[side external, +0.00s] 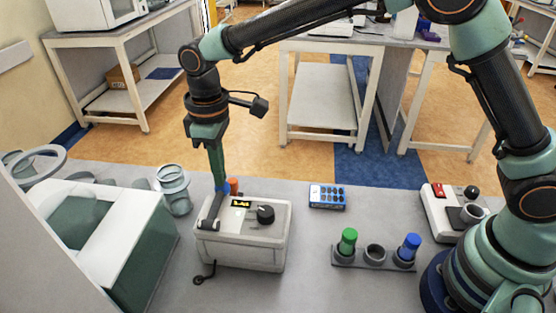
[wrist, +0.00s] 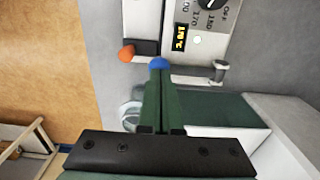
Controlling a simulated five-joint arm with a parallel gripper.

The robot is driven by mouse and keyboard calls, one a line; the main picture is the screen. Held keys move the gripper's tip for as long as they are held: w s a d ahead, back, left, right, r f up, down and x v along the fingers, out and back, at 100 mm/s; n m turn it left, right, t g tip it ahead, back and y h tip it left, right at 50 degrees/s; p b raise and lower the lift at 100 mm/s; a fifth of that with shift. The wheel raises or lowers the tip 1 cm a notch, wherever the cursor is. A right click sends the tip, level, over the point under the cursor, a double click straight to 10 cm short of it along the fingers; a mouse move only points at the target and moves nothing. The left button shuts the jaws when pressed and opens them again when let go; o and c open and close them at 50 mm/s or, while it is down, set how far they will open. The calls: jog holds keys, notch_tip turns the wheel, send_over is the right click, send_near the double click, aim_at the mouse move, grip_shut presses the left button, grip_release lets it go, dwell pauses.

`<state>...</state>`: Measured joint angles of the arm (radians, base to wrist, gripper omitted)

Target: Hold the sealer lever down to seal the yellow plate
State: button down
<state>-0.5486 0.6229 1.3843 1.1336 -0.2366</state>
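The sealer is a white box (side external: 243,238) with a black dial and a small yellow display; part of its top shows in the wrist view (wrist: 208,42). The grey lever (side external: 210,213) lies along its left edge, and its grey bar also shows in the wrist view (wrist: 192,80). My gripper (side external: 220,184) points down at the lever's far end. Its green fingers (wrist: 160,75) are together. A blue piece (wrist: 159,64) is at the fingertips; I cannot tell whether it belongs to the lever or whether the fingers touch it. I see no yellow plate.
An orange cylinder (wrist: 127,53) sits close to the fingertips. A rack (side external: 345,258) holds green- and blue-topped pieces. A green-white machine (side external: 130,250) and a clear jar (side external: 174,190) stand at the left.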

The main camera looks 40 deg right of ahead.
dwell(0.3)
jog(key=shift+r, duration=0.95)
jog(key=shift+s+a+r, duration=0.1)
jog(key=shift+r, duration=0.5)
jog(key=shift+r, duration=0.15)
jog(key=shift+r, duration=0.15)
jog(key=shift+r, duration=0.1)
notch_tip(320, 180, up, 5)
jog(key=shift+f, duration=0.1)
dwell(0.3)
